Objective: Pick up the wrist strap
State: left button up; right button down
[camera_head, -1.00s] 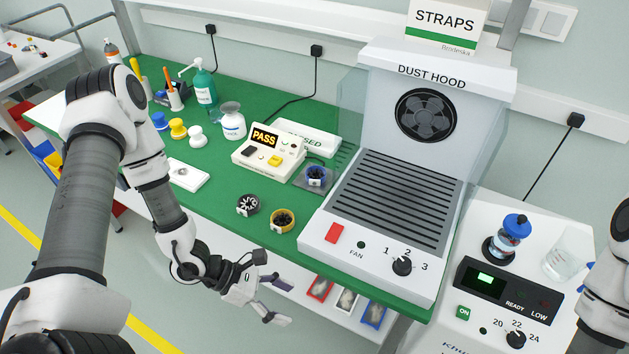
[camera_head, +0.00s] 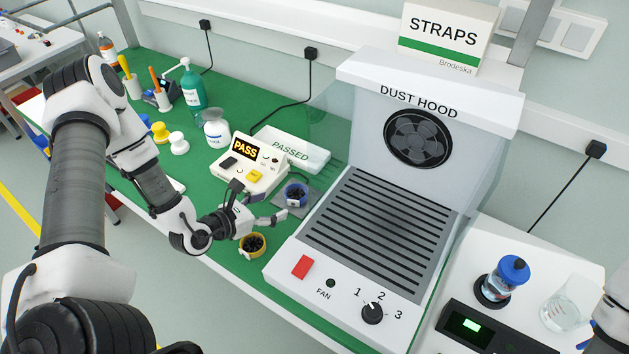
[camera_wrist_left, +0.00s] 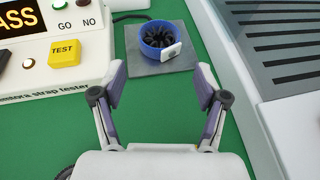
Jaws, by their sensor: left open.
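A blue wrist strap (camera_head: 294,194) with a dark coil inside lies on a small grey plate (camera_head: 308,206) between the tester and the dust hood. It also shows in the left wrist view (camera_wrist_left: 157,37), with a white tag on its near right side, ahead of the open fingers. A yellow wrist strap (camera_head: 253,245) with a dark coil lies near the mat's front edge. My left gripper (camera_head: 272,217) is open and empty, just in front of the blue strap and apart from it; in the left wrist view (camera_wrist_left: 158,82) bare green mat shows between its fingers. My right gripper is out of view.
The strap tester (camera_head: 247,168) reads PASS and stands left of the plate. The dust hood (camera_head: 345,270) rises close on the right. A white PASSED tray (camera_head: 290,150) is behind. Bottles and yellow and white spools stand at the left.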

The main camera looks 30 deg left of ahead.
aim_at(289, 197)
pick_arm(q)
jog(key=shift+w+d+f, duration=0.15)
jog(key=shift+w+f, duration=0.05)
jog(key=shift+w, duration=0.35)
jog(key=shift+w+d+f, duration=0.1)
jog(key=shift+w, duration=0.25)
jog(key=p+x, duration=0.1)
jog(key=x, duration=0.4)
jog(key=shift+w, duration=0.2)
jog(key=shift+s, duration=0.2)
jog(key=c, duration=0.9)
jog(key=shift+c, duration=0.4)
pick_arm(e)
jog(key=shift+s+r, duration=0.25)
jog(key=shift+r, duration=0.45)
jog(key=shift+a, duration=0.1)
